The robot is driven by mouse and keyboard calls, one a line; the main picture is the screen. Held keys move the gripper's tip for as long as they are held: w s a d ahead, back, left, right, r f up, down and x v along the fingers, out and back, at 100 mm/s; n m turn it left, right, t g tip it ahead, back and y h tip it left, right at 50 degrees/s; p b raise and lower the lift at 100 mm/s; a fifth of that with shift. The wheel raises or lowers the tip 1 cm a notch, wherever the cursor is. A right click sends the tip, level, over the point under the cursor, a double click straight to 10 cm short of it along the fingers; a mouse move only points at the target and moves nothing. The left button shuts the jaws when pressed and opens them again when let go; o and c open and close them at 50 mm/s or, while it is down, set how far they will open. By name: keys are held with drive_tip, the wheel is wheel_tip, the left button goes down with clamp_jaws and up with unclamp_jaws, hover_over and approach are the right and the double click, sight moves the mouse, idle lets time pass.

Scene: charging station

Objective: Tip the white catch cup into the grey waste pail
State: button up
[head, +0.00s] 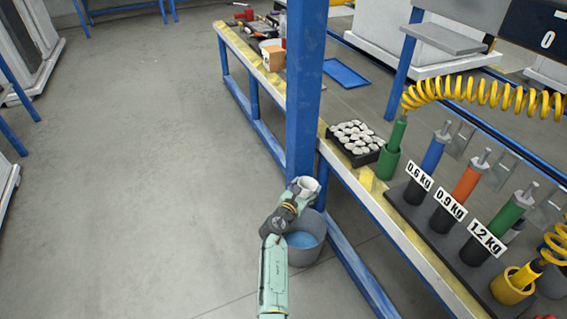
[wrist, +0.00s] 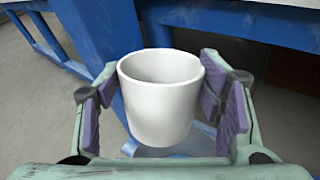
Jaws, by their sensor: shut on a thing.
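The white catch cup (head: 305,187) is held in my gripper (head: 298,192) above the grey waste pail (head: 309,252). In the wrist view the cup (wrist: 161,112) sits between the purple pads of my gripper (wrist: 161,100), its mouth facing up. It looks roughly upright; any slight tilt is hard to tell. The part of its inside that shows looks plain white, and its bottom is hidden. The pail stands on the floor beside the blue post, with something blue inside. Its bluish rim (wrist: 183,145) shows partly below the cup in the wrist view.
A blue post (head: 305,90) rises just behind the cup and pail. The bench (head: 390,225) runs along the right, with a black tray of pale round pieces (head: 355,138) and a rack of weight-labelled cylinders (head: 430,205).

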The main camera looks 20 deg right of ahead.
drive_tip(key=shift+s+a+f+n+t+p, duration=0.1)
drive_tip(key=shift+s+f+n+t+p, duration=0.35)
drive_tip(key=shift+f, duration=0.35)
drive_tip(key=shift+s+a+r+p, duration=0.1)
drive_tip(key=shift+a+r+p, duration=0.65)
drive_tip(key=shift+a, duration=0.25)
drive_tip(key=a+r+h+b, duration=0.1)
drive_tip(key=a+r+b, duration=0.1)
drive_tip(key=a, duration=1.7)
drive_tip(key=shift+s+r+n+t+h+b, duration=0.35)
drive_tip(key=shift+s+r+n+h, duration=0.1)
drive_tip(key=shift+r, duration=0.2)
drive_tip(key=shift+a+r, duration=0.1)
